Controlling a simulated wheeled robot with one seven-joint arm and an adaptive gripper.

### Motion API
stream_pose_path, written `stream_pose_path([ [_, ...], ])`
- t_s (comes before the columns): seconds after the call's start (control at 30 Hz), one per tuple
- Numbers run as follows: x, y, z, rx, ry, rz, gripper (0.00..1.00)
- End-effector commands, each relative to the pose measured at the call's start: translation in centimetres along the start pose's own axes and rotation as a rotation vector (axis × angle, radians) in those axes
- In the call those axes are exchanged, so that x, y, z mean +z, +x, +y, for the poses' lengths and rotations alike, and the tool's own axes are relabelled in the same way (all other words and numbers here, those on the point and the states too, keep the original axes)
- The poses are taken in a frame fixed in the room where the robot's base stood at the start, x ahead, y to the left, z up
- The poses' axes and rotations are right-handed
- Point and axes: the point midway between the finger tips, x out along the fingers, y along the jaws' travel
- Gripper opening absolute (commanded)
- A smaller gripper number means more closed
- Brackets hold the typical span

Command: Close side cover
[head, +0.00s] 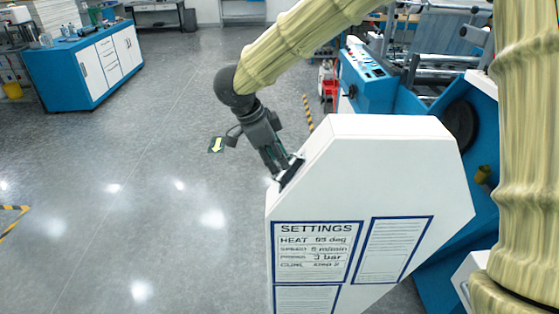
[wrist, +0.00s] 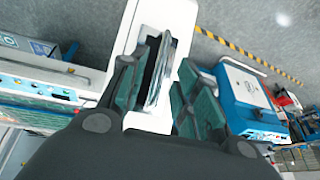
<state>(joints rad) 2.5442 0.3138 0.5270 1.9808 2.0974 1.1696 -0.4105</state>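The white side cover (head: 375,165) stands swung out from the blue machine (head: 440,240), with a gap between them at the lower right. Its face carries a settings label and other blue-framed sheets. My gripper (head: 287,167) is at the cover's upper left edge, over a dark recess. In the wrist view, a metal bar handle (wrist: 162,72) lies over that recess in the white cover (wrist: 152,118). My gripper (wrist: 167,78) is open there, with one teal-padded finger on each side of the handle. A gap shows at the right finger; contact at the left finger is unclear.
The machine's blue control box (head: 366,80) and metal rollers (head: 440,70) are behind the cover. A blue and white cabinet (head: 95,70) stands at the far left. The grey floor left of the cover is clear. A red object (head: 328,85) stands behind my arm.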

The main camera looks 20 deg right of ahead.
Motion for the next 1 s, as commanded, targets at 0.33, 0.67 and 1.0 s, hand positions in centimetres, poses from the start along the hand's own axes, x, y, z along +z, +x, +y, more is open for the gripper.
stream_pose_path([
  [0.33,-0.1,2.3,0.0,0.0,0.0,0.0,0.32],
  [0.67,-0.1,2.4,0.0,0.0,0.001,0.0,0.17],
  [1.0,-0.1,2.4,0.0,0.001,0.002,0.0,0.0],
])
